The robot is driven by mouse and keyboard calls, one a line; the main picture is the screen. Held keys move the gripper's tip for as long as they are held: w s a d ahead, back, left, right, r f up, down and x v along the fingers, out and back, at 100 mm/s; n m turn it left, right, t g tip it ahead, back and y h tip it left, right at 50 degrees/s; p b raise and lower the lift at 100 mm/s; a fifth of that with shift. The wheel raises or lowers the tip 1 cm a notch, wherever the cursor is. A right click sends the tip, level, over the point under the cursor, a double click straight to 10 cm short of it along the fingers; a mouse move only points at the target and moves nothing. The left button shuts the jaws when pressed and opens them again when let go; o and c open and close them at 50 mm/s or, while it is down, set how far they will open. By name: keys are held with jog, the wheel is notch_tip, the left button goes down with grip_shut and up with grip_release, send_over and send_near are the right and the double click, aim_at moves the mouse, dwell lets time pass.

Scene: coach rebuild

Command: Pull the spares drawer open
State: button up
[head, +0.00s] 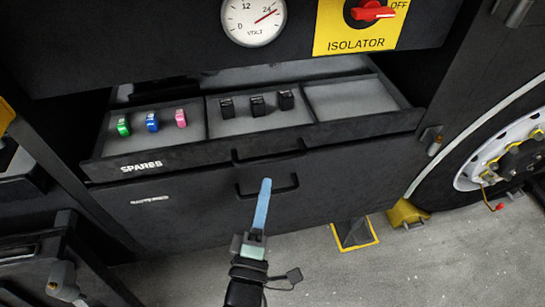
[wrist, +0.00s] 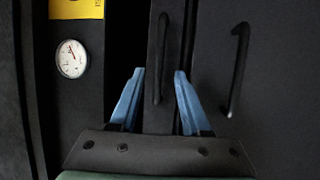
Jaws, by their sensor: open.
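The spares drawer (head: 140,168) is black, labelled SPARES, and stands pulled out with its compartments showing. Its dark bar handle (head: 268,153) is at the middle of its front. In the wrist view, turned on its side, this handle (wrist: 159,60) appears between my two blue fingers. My gripper (head: 266,182) is open, with nothing between its fingers that I can see held. In the head view its fingertips overlap the handle of the lower drawer and lie just below the spares handle. I cannot tell how far they are from the drawer front.
A lower drawer (head: 180,215) with its own handle (wrist: 235,70) is shut beneath. Green, blue and pink fuses (head: 152,122) and black pieces (head: 256,105) lie in the spares drawer. A wheel (head: 470,165) stands at right. The floor (head: 400,265) in front looks clear.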

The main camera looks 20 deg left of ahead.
aim_at(273, 157)
jog(key=x, duration=0.8)
jog(key=shift+w+a, duration=0.1)
jog(key=shift+w, duration=0.3)
grip_shut()
dwell(1.0)
